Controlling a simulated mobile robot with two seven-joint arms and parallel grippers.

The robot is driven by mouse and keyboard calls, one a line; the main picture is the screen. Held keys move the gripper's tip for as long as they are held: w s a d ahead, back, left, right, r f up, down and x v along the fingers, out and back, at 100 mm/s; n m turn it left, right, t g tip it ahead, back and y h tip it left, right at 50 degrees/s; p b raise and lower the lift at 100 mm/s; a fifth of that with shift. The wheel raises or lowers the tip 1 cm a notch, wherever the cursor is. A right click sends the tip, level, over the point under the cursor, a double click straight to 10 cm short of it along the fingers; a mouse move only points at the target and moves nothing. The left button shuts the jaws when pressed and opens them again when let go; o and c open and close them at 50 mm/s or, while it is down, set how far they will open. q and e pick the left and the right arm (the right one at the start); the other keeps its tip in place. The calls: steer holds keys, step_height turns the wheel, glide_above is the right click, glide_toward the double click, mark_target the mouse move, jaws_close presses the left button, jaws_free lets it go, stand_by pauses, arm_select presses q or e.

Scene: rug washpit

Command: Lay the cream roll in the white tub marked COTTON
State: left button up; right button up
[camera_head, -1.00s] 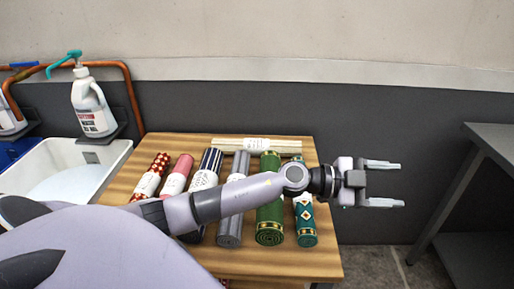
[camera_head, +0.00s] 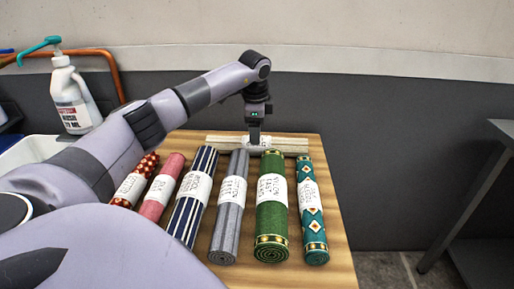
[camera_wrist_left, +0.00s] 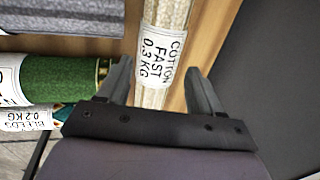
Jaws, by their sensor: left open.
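The cream roll (camera_head: 289,144) lies crosswise at the back of the wooden table, behind the row of other rolls. In the left wrist view the cream roll (camera_wrist_left: 152,98) shows a white label reading COTTON FAST 0.3 KG. My left gripper (camera_head: 254,140) points down over the middle of the cream roll. In the left wrist view the left gripper (camera_wrist_left: 160,80) is open, with one finger on each side of the roll. I cannot tell whether the fingers touch it. A white tub (camera_head: 22,155) shows in part at the left edge, with no marking visible. My right gripper is not in view.
The green roll's end is close to one left finger. A pump bottle (camera_head: 72,100) and copper pipe are at the left. A metal table (camera_head: 490,200) is at the right.

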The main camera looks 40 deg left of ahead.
arm_select(q)
steer(key=x, duration=0.6)
steer(key=shift+f+b, duration=0.15)
steer(key=shift+b, duration=0.15)
steer(key=c, duration=1.1)
steer(key=shift+o, duration=0.2)
